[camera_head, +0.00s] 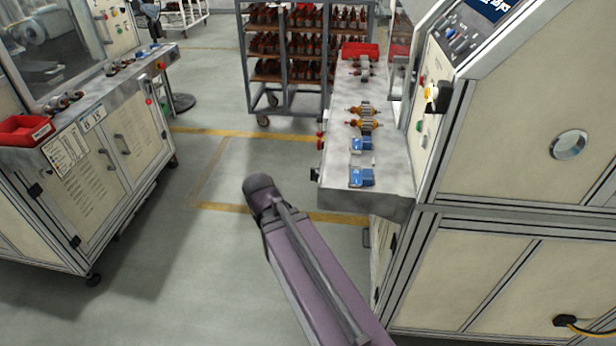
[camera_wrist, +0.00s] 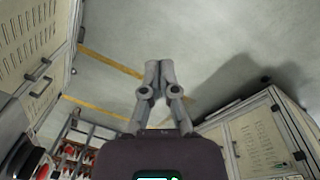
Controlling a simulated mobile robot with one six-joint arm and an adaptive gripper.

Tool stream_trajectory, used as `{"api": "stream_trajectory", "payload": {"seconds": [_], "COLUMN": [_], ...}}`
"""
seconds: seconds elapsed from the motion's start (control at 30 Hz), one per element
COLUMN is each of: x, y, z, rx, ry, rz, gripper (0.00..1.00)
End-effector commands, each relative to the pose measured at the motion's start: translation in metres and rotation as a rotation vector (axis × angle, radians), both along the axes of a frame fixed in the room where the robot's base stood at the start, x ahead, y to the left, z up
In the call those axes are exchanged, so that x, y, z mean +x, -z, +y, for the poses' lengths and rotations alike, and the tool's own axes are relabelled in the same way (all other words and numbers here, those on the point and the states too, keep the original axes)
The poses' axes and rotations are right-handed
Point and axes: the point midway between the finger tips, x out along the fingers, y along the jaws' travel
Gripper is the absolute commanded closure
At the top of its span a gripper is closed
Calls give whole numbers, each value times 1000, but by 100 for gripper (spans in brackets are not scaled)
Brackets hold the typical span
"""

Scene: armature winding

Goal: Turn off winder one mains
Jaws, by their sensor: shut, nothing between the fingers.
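A black rotary switch on a yellow plate (camera_head: 437,97), which looks like a mains switch, is on the control panel of the right machine (camera_head: 525,130). No readable label shows whether this machine is winder one, and the switch position is too small to tell. My gripper (camera_wrist: 158,68) is shut and empty in the wrist view, with its fingertips together over grey floor, touching nothing. In the head view my arm reaches up from the bottom middle into the aisle, left of the right machine and apart from the switch. My fingers cannot be made out there.
The right machine's shelf (camera_head: 390,190) juts into the aisle with blue blocks and armatures. A left machine (camera_head: 110,140) carries a red bin (camera_head: 25,131). A rack (camera_head: 284,88) of wound parts stands behind. Floor between the machines is clear, with yellow lines.

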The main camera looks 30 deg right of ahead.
Motion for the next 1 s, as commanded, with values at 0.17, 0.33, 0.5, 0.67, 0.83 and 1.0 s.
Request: {"api": "stream_trajectory", "payload": {"seconds": [0.17, 0.33, 0.5, 0.67, 0.83, 1.0], "x": [19, 42, 67, 90, 115, 137], "y": [17, 25, 24, 16, 1, -17], "z": [-23, -51, -77, -95, -107, -109], "rx": [-160, -372, -600, -814, -1042, -1252], "ry": [-11, -26, -39, -49, -58, -63], "rz": [2, 1, -4, -12, -24, -38], "gripper": [100, 100, 100, 100, 100, 100]}}
